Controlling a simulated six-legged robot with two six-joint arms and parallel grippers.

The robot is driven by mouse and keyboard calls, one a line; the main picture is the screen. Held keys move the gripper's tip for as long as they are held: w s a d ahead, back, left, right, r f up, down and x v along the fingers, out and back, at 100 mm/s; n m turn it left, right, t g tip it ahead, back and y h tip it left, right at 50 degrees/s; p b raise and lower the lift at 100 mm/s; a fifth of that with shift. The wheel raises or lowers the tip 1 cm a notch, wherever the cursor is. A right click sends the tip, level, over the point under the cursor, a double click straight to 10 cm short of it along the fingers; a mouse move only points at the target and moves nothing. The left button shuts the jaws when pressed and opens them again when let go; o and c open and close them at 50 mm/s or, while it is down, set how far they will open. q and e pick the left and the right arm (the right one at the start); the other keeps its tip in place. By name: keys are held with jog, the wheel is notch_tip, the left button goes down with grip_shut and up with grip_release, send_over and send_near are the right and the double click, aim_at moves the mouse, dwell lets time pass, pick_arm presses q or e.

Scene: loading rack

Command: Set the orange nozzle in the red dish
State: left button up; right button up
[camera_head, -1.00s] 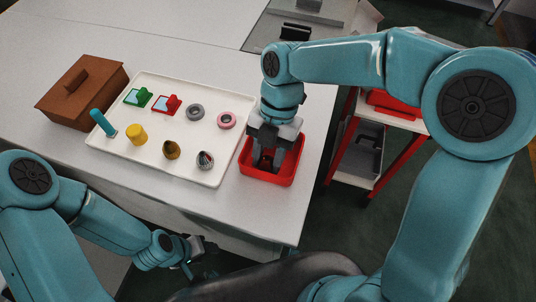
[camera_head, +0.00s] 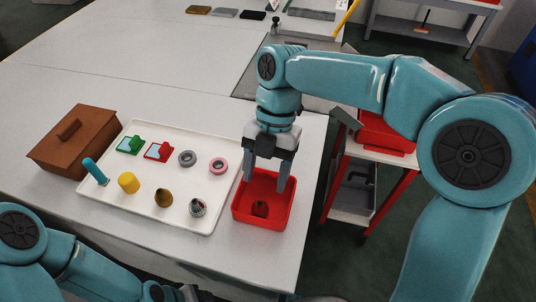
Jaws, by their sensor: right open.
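The red dish (camera_head: 284,222) stands on the table to the right of the white tray. A small dark orange-brown piece with a dark opening, looking like the nozzle (camera_head: 260,208), rests inside on the dish floor, near its front. My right gripper (camera_head: 266,184) is open and empty, pointing down over the back part of the dish. Its fingers are apart and clear of the piece. My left gripper (camera_head: 192,293) shows only in part at the bottom edge; its jaws cannot be made out.
The white tray (camera_head: 140,203) holds a green and a red clip-like part, grey and pink rings, a blue peg, a yellow cylinder, and brown and grey nozzle-like parts. A brown lidded box (camera_head: 75,143) stands left of it. The table's right edge is close to the dish.

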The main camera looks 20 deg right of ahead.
jog(key=shift+v, duration=2.25)
jog(key=shift+s, duration=0.15)
